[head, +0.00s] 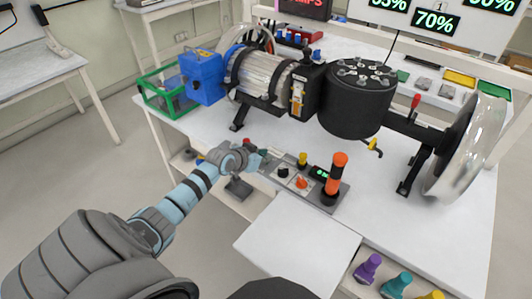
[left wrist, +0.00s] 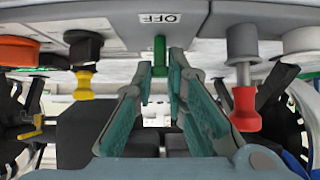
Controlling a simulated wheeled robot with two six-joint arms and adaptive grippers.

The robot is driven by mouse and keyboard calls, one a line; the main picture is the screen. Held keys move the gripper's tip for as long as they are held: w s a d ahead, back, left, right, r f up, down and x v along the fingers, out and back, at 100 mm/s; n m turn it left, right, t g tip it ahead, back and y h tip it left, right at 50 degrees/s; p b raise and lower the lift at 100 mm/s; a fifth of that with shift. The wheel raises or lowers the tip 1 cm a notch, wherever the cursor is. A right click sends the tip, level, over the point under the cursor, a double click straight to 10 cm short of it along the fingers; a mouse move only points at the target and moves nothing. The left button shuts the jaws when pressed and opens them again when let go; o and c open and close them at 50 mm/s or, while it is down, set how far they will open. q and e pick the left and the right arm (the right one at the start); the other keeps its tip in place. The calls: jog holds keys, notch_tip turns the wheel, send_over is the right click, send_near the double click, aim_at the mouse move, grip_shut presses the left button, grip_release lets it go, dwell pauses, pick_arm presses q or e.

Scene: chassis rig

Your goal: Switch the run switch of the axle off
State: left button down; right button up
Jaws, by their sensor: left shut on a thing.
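The axle rig spans the back of the table in the head view: a ribbed silver motor (head: 262,78), a black drum (head: 355,98) and a metal disc (head: 470,145). In front of it lies a grey control panel (head: 333,201). My left gripper (head: 263,158) is at the panel's left end and hides part of it. In the left wrist view, the teal fingers of my left gripper (left wrist: 160,66) are shut on a small green switch lever (left wrist: 159,50). A white label reading OFF (left wrist: 158,18) is on the panel beside that lever. My right gripper is not in view.
Close to the left fingers are a red-tipped lever (left wrist: 245,108) and a yellow-tipped one (left wrist: 84,86). A tall orange handle (head: 336,170) and an orange knob (head: 302,183) stand on the panel. A bare white board (head: 297,240) lies in front. A green crate (head: 160,95) is left.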

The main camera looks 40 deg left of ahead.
aim_at(261, 169)
pick_arm(q)
jog(key=s+f+t+b, duration=0.1)
jog(key=t+b, duration=0.1)
jog(key=shift+b, duration=0.4)
jog(key=shift+s+r+t+b, duration=0.1)
jog(key=shift+s+t+b, duration=0.15)
jog(key=shift+t+b, duration=0.75)
jog(key=c, duration=1.6)
grip_release()
jog(key=shift+r, duration=0.1)
notch_tip(261, 169, up, 10)
